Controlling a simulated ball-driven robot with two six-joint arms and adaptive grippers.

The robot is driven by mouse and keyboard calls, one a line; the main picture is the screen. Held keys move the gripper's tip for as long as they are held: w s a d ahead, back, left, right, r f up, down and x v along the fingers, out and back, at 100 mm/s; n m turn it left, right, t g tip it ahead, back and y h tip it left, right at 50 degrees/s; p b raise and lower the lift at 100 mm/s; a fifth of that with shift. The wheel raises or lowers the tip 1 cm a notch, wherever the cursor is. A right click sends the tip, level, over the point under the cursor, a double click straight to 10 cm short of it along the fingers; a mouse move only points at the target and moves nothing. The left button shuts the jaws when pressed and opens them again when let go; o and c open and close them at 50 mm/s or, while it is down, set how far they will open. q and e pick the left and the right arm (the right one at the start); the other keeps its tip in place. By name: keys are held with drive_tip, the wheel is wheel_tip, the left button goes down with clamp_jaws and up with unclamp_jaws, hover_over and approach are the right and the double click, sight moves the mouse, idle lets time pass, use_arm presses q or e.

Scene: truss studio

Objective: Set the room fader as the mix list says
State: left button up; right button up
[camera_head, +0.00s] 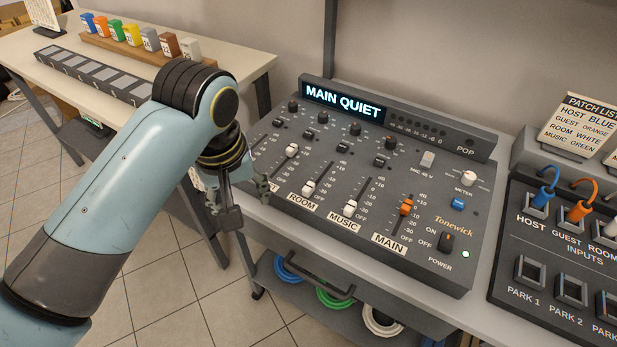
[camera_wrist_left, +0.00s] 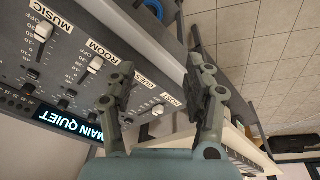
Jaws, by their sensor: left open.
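The grey mixer (camera_head: 290,225) stands on the table with its display (camera_head: 343,102) reading "MAIN QUIET". The white room fader cap (camera_head: 308,188) sits at the low end of its slot, just above the ROOM label; it also shows in the left wrist view (camera_wrist_left: 96,64). The white music cap (camera_head: 350,207) is low too. The orange main cap (camera_head: 406,207) is higher in its slot. My left gripper (camera_head: 243,200) is open and empty over the mixer's left front edge, left of the room fader. It hides the host and guest labels in the head view. No legible mix list shows.
Colored blocks (camera_head: 132,32) stand on the left table. The floor at left is mostly clear.

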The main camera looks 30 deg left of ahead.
sight(309, 185)
use_arm(q)
drive_tip(key=w+d+r+n+g, duration=0.1)
drive_tip(key=w+d+n, duration=0.2)
drive_tip(key=w+n, duration=0.3)
drive_tip(key=w+d+r+n+g, duration=0.1)
drive_tip(key=w+d+r+n, duration=0.15)
drive_tip(key=w, duration=0.55)
drive_tip(key=shift+n+h, duration=0.3)
drive_tip(key=shift+n, duration=0.15)
drive_tip(key=f, duration=1.1)
drive_tip(key=shift+s+a+f, duration=0.1)
drive_tip(key=shift+s+f, duration=0.1)
drive_tip(key=shift+f, duration=0.1)
drive_tip(key=shift+c, duration=0.4)
clamp_jaws()
drive_tip(key=shift+w, duration=0.1)
